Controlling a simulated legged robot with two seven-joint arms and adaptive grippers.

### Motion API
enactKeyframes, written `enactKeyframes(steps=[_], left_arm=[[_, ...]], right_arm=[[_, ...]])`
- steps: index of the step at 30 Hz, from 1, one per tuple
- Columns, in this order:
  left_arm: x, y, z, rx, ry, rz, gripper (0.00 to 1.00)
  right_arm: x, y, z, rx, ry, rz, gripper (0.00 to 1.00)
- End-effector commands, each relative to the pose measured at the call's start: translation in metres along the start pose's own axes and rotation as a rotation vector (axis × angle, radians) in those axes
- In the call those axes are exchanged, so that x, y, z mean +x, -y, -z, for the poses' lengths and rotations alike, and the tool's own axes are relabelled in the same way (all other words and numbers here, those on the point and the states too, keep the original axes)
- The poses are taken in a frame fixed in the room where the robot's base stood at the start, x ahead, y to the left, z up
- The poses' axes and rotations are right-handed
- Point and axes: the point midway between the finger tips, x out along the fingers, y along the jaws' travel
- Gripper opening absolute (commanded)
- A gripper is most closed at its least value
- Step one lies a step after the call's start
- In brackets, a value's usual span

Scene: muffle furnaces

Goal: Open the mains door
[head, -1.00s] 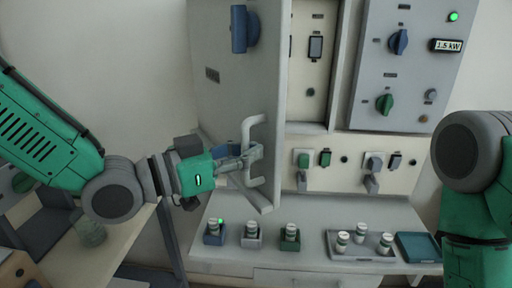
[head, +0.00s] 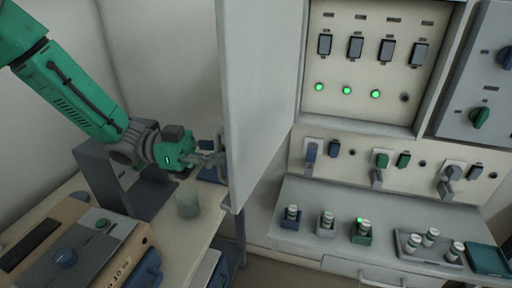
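The mains door (head: 265,95) is a grey panel that stands swung wide open, its inner face towards the right. The cabinet behind it (head: 365,95) is exposed, with a row of several dark switches and three lit green lamps. My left gripper (head: 218,160) is at the outer side of the door, close to its free edge. The door edge partly hides the fingertips and the handle, so I cannot tell whether they grip it. My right gripper is out of view.
A bench with a brown-grey device (head: 85,250) and a translucent cup (head: 188,205) lies below my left arm. Sockets and plugs line the panel below the cabinet. A grey shelf (head: 300,240) holds small jars in holders, a tray (head: 405,245) and a teal tray (head: 488,260).

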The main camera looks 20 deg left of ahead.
Motion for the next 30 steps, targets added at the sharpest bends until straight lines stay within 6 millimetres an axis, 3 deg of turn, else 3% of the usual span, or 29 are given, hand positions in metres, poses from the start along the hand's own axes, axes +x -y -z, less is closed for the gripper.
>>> enactKeyframes(steps=[3, 10, 28, 30], left_arm=[[-0.025, 0.009, 0.001, 0.001, 0.0, -0.063, 0.0], [-0.057, 0.021, -0.001, -0.001, -0.006, -0.06, 0.0], [-0.067, 0.025, -0.003, -0.002, -0.004, -0.061, 0.0], [-0.067, 0.025, -0.003, -0.002, -0.004, -0.061, 0.25]], right_arm=[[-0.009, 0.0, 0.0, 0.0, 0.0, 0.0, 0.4], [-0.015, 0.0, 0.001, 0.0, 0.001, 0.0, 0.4], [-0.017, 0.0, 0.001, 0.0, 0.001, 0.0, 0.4], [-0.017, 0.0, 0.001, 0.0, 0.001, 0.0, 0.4]])
